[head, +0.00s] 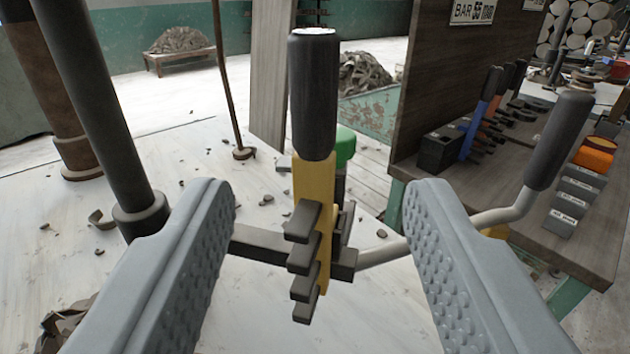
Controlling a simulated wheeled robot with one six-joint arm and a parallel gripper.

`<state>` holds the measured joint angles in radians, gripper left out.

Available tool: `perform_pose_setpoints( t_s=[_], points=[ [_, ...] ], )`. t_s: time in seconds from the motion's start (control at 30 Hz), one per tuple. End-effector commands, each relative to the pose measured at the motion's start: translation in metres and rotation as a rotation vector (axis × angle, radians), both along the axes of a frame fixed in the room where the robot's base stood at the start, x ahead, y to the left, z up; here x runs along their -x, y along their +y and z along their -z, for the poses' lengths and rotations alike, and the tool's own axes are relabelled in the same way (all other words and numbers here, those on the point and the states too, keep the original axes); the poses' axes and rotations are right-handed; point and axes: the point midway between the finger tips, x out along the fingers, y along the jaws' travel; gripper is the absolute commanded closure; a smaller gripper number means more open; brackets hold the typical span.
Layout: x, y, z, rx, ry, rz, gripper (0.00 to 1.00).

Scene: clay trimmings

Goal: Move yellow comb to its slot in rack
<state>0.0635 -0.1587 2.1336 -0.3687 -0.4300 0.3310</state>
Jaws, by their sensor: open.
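The yellow comb (318,185) stands upright near the middle of the view, with a black grip on top and several dark teeth at its lower part. A dark bar (262,246) crosses at its lower part; I cannot tell how the two join. My gripper (320,190) is open, one grey finger on each side of the comb with visible gaps. On the bench at right, a dark rack (437,150) holds a blue comb (474,125) and an orange one beside it. The bottom end of the yellow comb hangs clear of the bar.
A green-topped thing (345,146) is partly hidden behind the yellow comb. A bent metal handle with a black grip (560,138) rises at right. The wooden bench (545,250) carries a labelled block (575,195). Dark scraps lie on the pale floor (185,165).

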Motion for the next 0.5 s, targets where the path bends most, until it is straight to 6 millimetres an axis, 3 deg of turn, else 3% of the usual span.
perform_pose_setpoints(
  t_s=[0.5],
  points=[
    [-0.07,0.007,0.0,-0.001,0.0,0.0,0.51]
  ],
)
